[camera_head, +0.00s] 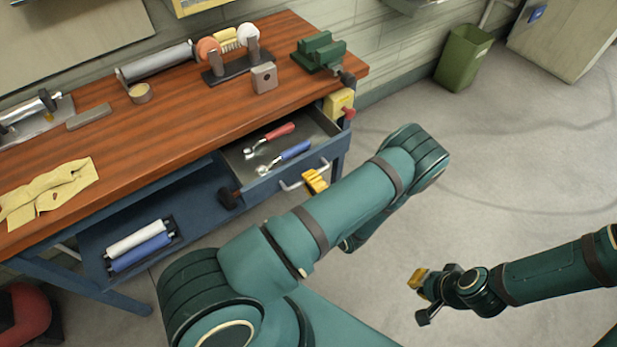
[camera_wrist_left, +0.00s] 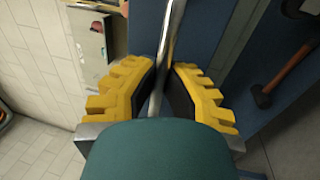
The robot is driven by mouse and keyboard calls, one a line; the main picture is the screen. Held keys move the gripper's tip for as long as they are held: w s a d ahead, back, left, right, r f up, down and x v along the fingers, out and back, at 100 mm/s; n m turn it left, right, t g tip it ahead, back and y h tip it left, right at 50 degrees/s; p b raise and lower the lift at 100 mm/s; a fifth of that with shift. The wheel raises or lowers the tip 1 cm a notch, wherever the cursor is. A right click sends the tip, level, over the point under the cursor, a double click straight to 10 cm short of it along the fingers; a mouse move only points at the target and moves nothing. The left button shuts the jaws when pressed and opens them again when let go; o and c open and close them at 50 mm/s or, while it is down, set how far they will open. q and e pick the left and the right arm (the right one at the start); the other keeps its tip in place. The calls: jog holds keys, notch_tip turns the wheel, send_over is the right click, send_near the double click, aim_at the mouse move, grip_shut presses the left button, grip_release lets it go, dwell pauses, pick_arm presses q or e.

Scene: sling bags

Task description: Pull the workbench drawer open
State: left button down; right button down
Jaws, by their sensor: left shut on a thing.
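The workbench drawer (camera_head: 318,126) stands pulled out from under the wooden top, its inside showing. A red-handled tool (camera_head: 277,132) and a blue-handled tool (camera_head: 294,150) lie in it. A pale metal bar handle (camera_head: 291,186) is on its blue front. My left gripper (camera_head: 315,181) is at this handle, its yellow fingers shut on the bar. In the left wrist view the handle bar (camera_wrist_left: 172,30) runs between the yellow fingers of the gripper (camera_wrist_left: 160,95). My right gripper (camera_head: 423,297) is open and empty, low over the floor at the right, away from the bench.
The workbench top (camera_head: 180,125) carries a green vise (camera_head: 318,52), a grinder-like tool (camera_head: 228,60) and yellow cloth (camera_head: 48,190). A dark-headed mallet (camera_head: 229,198) is by the drawer's left side. White and blue rolls (camera_head: 140,246) lie on the lower shelf. A green bin (camera_head: 463,57) stands behind; floor at right is clear.

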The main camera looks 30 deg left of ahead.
pick_arm(q)
jog(key=v, duration=0.3)
jog(key=r+v, duration=0.1)
jog(key=shift+s+d+f, duration=0.1)
jog(key=shift+d, duration=0.15)
jog(key=c, duration=1)
grip_release()
jog(key=v, duration=0.7)
jog(key=shift+s+d, duration=0.15)
jog(key=shift+d, duration=0.05)
